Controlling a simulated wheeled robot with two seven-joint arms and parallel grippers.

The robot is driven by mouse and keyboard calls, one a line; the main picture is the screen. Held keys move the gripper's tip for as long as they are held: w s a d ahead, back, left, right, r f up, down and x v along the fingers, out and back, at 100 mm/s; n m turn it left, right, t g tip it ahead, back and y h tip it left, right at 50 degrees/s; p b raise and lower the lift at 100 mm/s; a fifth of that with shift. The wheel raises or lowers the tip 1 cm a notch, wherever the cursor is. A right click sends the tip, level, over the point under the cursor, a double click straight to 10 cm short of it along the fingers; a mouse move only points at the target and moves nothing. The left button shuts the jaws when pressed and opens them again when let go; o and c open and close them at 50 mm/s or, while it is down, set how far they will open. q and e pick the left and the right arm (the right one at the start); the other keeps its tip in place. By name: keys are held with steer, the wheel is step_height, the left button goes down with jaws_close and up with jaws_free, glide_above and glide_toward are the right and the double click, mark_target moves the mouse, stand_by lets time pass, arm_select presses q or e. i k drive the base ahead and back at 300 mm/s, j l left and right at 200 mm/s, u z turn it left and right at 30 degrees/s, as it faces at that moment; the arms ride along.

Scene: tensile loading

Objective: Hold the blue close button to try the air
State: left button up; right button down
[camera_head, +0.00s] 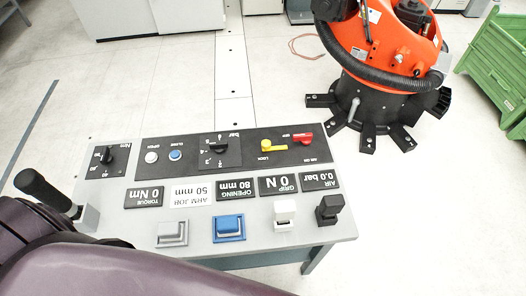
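The blue close button (175,155) is a small round button on the dark strip of the grey control panel (110,200). A pale open button (152,157) sits just left of it. The panel lettering appears upside down. The black air readout (321,180) is at the right end of the row; its small digits are hard to read. A purple arm link of mine crosses the lower left and covers the panel's near left corner. Neither gripper can be made out, and nothing is touching the blue button.
A black-handled lever (45,190) stands at the panel's left. Grey, blue (229,228), white and black controls line the near edge. Yellow (272,146) and red (303,139) handles are at the far right. An orange robot (385,45) stands behind, near a green crate (497,60).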

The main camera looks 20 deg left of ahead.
mark_target(175, 153)
steer(key=j+u, duration=0.1)
steer(key=u, duration=0.35)
steer(key=i+j+u, duration=0.1)
steer(key=u, duration=0.4)
steer(key=j+u, duration=0.1)
steer(key=u, duration=0.35)
steer(key=i, duration=0.05)
